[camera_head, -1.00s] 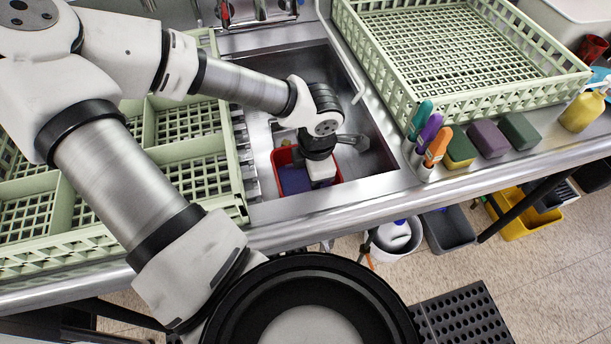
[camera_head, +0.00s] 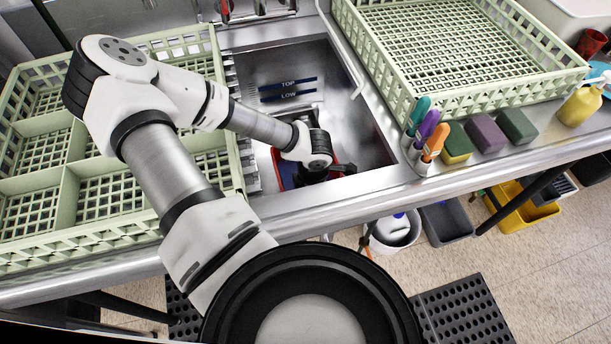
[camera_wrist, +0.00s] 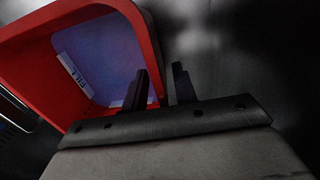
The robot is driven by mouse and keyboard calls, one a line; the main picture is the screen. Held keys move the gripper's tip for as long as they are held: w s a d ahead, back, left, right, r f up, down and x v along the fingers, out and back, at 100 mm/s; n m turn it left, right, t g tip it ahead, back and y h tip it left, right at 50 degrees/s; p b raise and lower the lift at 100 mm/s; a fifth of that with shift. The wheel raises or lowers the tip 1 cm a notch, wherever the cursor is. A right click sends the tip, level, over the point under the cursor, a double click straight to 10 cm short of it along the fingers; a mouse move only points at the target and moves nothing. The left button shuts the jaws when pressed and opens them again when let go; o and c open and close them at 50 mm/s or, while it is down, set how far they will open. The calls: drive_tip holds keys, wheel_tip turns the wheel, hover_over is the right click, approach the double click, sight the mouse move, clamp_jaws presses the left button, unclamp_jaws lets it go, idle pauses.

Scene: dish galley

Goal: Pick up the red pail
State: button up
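The red pail (camera_head: 276,162) stands in the sink, mostly hidden behind my wrist in the head view. In the wrist view the pail (camera_wrist: 30,65) fills the upper left, with its blue-violet inside and a small white label showing. My gripper (camera_wrist: 160,85) is down at the pail's right wall. Its two dark fingers are apart: the left one shows against the inside of the pail, the right one outside it. The wall's rim passes between them, and a dark gap shows beside the right finger.
The sink (camera_head: 350,110) has steel walls around the pail. A green divided rack (camera_head: 60,205) stands left and a green rack (camera_head: 400,90) right. Brushes (camera_head: 431,128) and sponges (camera_head: 486,135) line the right front edge. A yellow bottle (camera_head: 580,105) stands farther right.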

clamp_jaws()
drive_tip(key=shift+w+r, duration=0.1)
drive_tip(key=shift+r, duration=0.1)
idle(0.4)
